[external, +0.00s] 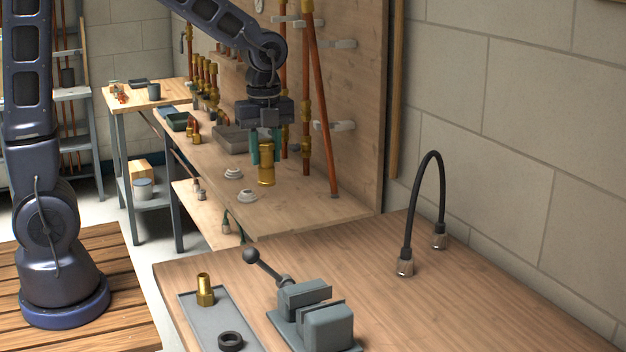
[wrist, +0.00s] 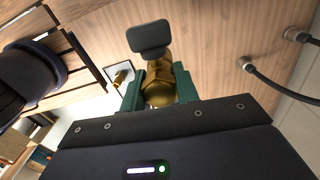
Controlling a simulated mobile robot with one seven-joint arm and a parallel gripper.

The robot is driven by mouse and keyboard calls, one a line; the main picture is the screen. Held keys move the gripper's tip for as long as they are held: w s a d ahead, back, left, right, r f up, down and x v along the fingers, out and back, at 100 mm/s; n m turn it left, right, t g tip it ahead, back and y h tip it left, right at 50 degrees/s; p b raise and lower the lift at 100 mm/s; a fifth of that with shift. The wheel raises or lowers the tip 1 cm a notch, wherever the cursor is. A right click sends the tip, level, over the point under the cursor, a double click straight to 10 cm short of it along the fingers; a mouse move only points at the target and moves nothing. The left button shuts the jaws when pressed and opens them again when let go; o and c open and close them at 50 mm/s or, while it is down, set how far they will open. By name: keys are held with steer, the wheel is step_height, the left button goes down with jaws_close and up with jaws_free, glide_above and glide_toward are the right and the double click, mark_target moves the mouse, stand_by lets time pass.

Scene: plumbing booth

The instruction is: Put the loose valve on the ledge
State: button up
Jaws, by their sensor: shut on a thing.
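My gripper (external: 266,150) points down over the wooden ledge (external: 325,212) at the foot of the pipe board. Its green fingers are shut on the brass valve (external: 266,172), which hangs upright below them. I cannot tell whether its lower end touches the wood. In the wrist view the valve (wrist: 158,92) sits between the two fingers (wrist: 160,88). A dark grey rounded block (wrist: 150,38) shows at its far end; I cannot tell whether it is part of the valve. The fingers hide part of the valve.
Two pale round fittings (external: 247,195) (external: 233,173) lie left of the valve. Copper pipes (external: 320,100) rise behind it. The front bench holds a vise (external: 315,318), a tray (external: 222,325) with a brass fitting (external: 205,290) and a black ring, and an arched hose (external: 411,200).

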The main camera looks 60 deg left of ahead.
steer(key=shift+r, duration=0.5)
steer(key=shift+w+a, duration=0.2)
steer(key=w+a, duration=0.7)
steer(key=a, duration=0.6)
steer(key=w+a, duration=0.7)
steer(key=a, duration=0.5)
steer(key=s+a+f, duration=0.1)
steer(key=a+f, duration=0.2)
steer(key=a, duration=1.2)
steer(key=s+a+f, duration=0.1)
steer(key=a+f, duration=0.1)
steer(key=a, duration=1.3)
steer(key=shift+n, duration=0.4)
step_height(320, 180, down, 20)
steer(key=shift+s+a+r, duration=0.1)
steer(key=shift+r, duration=0.05)
